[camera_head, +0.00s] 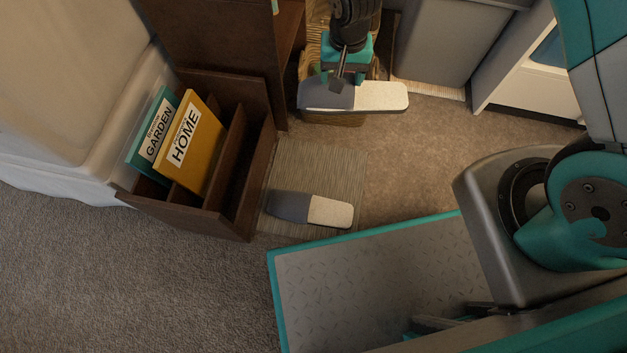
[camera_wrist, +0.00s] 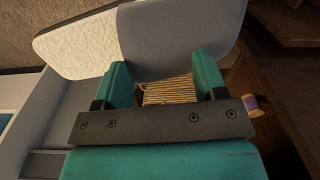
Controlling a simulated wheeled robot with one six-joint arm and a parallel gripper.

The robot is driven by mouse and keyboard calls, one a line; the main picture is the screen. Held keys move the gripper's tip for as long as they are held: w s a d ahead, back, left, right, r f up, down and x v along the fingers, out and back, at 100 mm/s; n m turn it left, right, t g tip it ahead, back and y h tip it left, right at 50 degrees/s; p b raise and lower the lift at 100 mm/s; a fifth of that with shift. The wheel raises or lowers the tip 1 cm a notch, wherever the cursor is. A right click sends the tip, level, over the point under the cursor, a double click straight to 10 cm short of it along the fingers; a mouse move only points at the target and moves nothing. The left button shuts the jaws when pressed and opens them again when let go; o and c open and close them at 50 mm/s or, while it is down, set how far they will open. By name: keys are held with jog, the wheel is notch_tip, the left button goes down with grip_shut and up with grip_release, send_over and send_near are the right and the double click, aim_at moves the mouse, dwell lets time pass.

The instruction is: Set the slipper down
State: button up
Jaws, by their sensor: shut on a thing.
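My gripper (camera_head: 340,78) is shut on a slipper (camera_head: 382,96) with a grey toe part and a pale speckled sole area. The slipper is held up, roughly level, over a woven basket (camera_head: 333,119) at the top of the head view. In the wrist view the held slipper (camera_wrist: 180,35) spans the top, with my teal fingers (camera_wrist: 168,85) at its grey part. A second, matching slipper (camera_head: 330,212) lies on a striped mat (camera_head: 318,165), its grey toe pointing left. Part of the basket is hidden behind the held slipper and my gripper.
A dark wooden magazine rack (camera_head: 225,213) holding a yellow book (camera_head: 195,145) and a teal book (camera_head: 152,130) stands left of the mat. A grey bin (camera_head: 440,40) and white furniture (camera_head: 525,90) stand at the back right. Carpet right of the mat is clear. A spool (camera_wrist: 250,103) shows in the wrist view.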

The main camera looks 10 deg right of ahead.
jog(key=s+a+f+m+b, duration=0.2)
jog(key=s+a+f, duration=0.1)
jog(key=a+f, duration=0.55)
jog(key=shift+w+d+f+b, duration=0.15)
jog(key=shift+f+b, duration=2.6)
jog(key=shift+f, duration=2.3)
jog(key=shift+d+f+b, duration=0.15)
jog(key=shift+f+b, duration=2.55)
jog(key=shift+f, duration=2.35)
jog(key=shift+f, duration=0.1)
jog(key=o, duration=1.6)
